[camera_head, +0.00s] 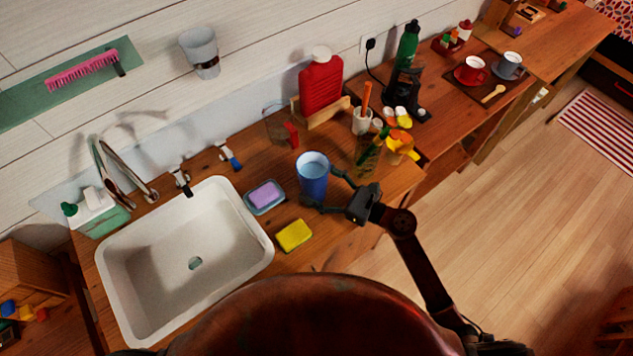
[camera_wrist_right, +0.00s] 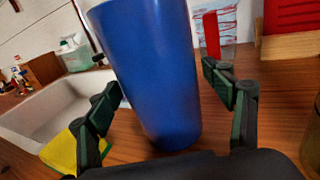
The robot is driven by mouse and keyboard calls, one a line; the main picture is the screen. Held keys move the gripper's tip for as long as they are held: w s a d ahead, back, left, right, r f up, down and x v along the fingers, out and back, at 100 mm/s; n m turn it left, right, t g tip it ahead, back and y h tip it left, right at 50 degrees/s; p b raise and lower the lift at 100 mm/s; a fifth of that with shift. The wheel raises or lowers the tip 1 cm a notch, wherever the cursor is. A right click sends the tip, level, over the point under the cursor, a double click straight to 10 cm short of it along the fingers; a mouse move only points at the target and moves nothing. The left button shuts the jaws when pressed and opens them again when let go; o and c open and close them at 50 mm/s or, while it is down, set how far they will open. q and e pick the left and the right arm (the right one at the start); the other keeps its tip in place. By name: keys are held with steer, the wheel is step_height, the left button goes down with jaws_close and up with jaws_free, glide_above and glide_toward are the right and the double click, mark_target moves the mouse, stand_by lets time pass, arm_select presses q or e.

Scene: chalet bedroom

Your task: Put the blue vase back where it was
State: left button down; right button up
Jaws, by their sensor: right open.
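The blue vase (camera_head: 312,180) stands upright on the wooden counter, right of the sink and the purple soap. In the right wrist view the vase (camera_wrist_right: 155,70) fills the middle, between the two fingers. My right gripper (camera_head: 325,192) reaches in from the right, with its fingers spread on both sides of the vase. In the right wrist view the gripper (camera_wrist_right: 165,105) is open, with a clear gap at the right finger; the left finger is close to the vase, and contact there is hard to tell. My left gripper is not in view.
A white sink (camera_head: 190,262) lies to the left. A yellow sponge (camera_head: 294,236) and a purple soap in a dish (camera_head: 264,195) are close to the vase.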

steer(key=shift+r, duration=0.15)
steer(key=v, duration=1.1)
steer(key=shift+b, duration=0.4)
steer(key=shift+s+d, duration=0.25)
steer(key=shift+d, duration=0.2)
